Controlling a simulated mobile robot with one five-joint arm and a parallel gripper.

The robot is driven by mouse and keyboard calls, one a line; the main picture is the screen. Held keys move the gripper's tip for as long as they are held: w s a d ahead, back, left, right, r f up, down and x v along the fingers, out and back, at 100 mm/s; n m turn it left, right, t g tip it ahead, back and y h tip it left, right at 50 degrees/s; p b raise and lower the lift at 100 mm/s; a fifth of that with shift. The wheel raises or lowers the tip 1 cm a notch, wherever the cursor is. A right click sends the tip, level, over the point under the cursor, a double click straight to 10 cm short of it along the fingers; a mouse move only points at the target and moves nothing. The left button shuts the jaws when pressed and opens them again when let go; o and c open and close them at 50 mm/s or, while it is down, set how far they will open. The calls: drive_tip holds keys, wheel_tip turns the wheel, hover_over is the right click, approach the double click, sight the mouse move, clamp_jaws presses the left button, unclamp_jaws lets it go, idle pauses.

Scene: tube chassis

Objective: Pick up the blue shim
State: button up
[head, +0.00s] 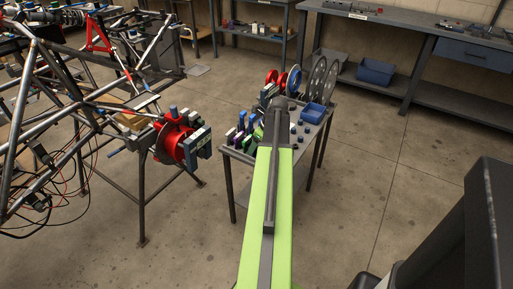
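I cannot single out the blue shim with certainty. Several small blue, purple, green and white pieces stand crowded at the left end of the small cart (306,166), and a small blue piece (242,121) stands up among them. These are too small to name. My green arm reaches forward over the cart and covers part of its top. My gripper does not show; the arm's far end hides whatever lies beyond and below it.
A tube chassis (60,100) with a red hub (176,143) is at the left. Workbenches (425,45) line the back. The floor right of the cart is clear.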

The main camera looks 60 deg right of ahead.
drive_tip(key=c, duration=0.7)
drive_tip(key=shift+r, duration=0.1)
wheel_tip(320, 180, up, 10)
drive_tip(key=p, duration=1)
